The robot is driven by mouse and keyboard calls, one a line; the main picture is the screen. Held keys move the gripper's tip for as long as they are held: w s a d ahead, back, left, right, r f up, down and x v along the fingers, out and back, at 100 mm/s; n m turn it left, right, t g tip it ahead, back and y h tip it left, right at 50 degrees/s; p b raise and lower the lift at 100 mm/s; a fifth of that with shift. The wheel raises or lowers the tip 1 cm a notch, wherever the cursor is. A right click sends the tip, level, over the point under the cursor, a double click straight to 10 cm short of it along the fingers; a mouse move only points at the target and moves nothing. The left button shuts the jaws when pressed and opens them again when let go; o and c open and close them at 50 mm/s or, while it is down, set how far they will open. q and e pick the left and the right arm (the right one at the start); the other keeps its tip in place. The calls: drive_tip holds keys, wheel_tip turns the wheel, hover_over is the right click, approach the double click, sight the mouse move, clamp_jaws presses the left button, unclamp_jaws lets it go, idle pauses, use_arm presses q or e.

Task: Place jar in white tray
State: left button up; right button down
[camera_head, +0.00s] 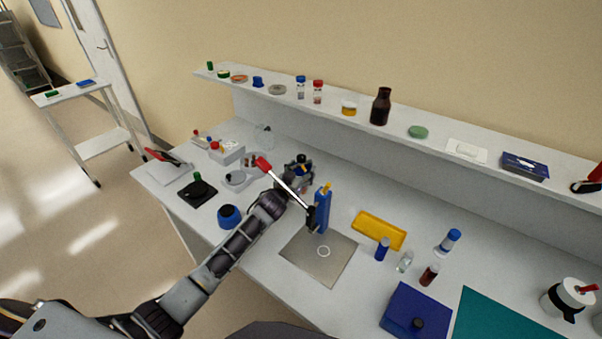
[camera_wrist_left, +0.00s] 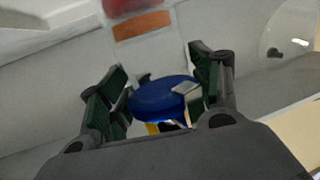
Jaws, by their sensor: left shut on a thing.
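My left gripper (camera_head: 301,167) is shut on a jar with a blue lid (camera_wrist_left: 164,98). In the left wrist view the lid lies between the two dark green finger pads of the gripper (camera_wrist_left: 160,103), and a bit of yellow shows below it. In the head view the jar is mostly hidden by the fingers, above the back of the bench. A low whitish tray (camera_head: 258,179) with a round dish in it lies on the bench to the left of the gripper. My right gripper is not in view.
A white box (camera_head: 228,152) stands behind the tray. A yellow tray (camera_head: 379,231) and several small bottles lie right. The shelf (camera_head: 330,108) runs along the back.

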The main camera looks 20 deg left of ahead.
use_arm(q)
drive_tip(key=shift+f, duration=0.1)
idle(0.4)
drive_tip(key=o, duration=1.3)
drive_tip(key=shift+s, duration=0.1)
drive_tip(key=shift+v, duration=5.95)
drive_tip(key=shift+a, duration=0.1)
drive_tip(key=shift+s, duration=0.1)
